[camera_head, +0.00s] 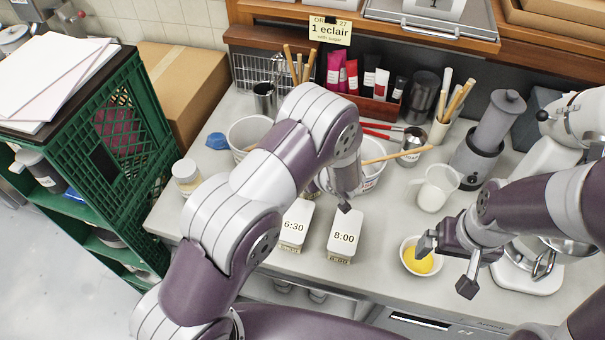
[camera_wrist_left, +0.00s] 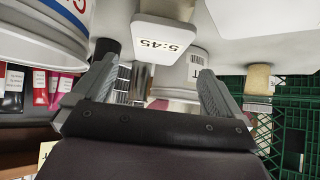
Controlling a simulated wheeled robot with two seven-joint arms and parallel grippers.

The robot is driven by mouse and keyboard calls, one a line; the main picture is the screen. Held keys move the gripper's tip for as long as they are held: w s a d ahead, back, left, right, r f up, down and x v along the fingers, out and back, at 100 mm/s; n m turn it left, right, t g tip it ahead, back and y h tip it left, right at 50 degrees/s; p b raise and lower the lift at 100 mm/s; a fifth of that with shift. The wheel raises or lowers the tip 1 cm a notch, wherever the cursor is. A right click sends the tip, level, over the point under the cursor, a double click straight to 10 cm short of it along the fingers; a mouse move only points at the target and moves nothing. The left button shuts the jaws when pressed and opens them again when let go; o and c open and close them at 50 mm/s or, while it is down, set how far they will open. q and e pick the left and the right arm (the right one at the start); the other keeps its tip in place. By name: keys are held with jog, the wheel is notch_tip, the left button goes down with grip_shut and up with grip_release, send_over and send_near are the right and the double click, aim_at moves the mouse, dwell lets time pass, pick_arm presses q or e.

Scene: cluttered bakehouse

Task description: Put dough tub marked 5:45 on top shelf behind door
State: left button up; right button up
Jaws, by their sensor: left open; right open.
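The dough tub marked 5:45 (camera_wrist_left: 158,36) shows in the left wrist view, its white labelled lid ahead of my left gripper (camera_wrist_left: 156,72). The fingers are apart with nothing held between them. In the head view my left arm hides this tub, and only a dark tip of my left gripper (camera_head: 345,207) shows. Two similar white tubs, marked 6:30 (camera_head: 295,224) and 8:00 (camera_head: 343,236), stand on the counter. My right gripper (camera_head: 447,265) is open and empty, by a small bowl of yellow filling (camera_head: 418,258). I cannot make out a shelf with a door.
The counter (camera_head: 385,225) carries a white jug (camera_head: 437,187), a grinder (camera_head: 489,138), white buckets (camera_head: 248,134) and a red box of tubes (camera_head: 374,105). A mixer (camera_head: 550,165) stands at right. Green crates (camera_head: 125,125) and a cardboard box (camera_head: 183,85) are at left.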

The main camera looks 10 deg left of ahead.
pick_arm(q)
jog(key=p+x, duration=0.2)
jog(key=x, duration=0.6)
jog(key=shift+w+f+p, duration=0.2)
jog(key=shift+w+p, duration=0.05)
jog(key=shift+p, duration=0.05)
jog(key=shift+w+a+f, duration=0.2)
jog(key=shift+w+f, duration=0.05)
jog(key=shift+f, duration=0.15)
jog(key=shift+d+r, duration=0.1)
jog(key=c, duration=1.3)
jog(key=shift+r, duration=0.1)
